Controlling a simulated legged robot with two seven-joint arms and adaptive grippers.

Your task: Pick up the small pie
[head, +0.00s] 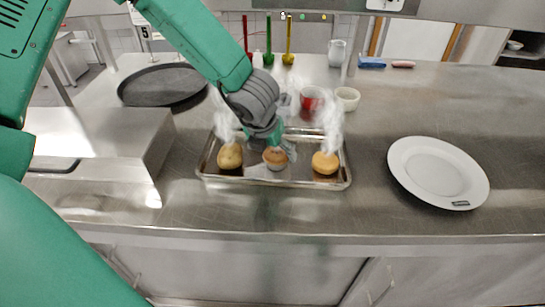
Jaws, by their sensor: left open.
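The small pie (275,161), round with a browned top and a pale cup-like side, sits in the middle of a shallow metal tray (240,181) on the steel counter. A round brown bun or potato (230,156) lies to its left and a golden bun (325,163) to its right. My left gripper (268,142) is open and points down directly above the pie, its tips close to the pie's top. I cannot tell whether they touch it. The gripper hides part of the tray's back. My right gripper is out of view.
A white plate (438,170) lies right of the tray. A round dark tray (162,86) and a steel box (110,140) stand left. A red cup (312,98) and a pale bowl (347,98) stand behind. Whitish see-through shapes (331,122) flank the gripper.

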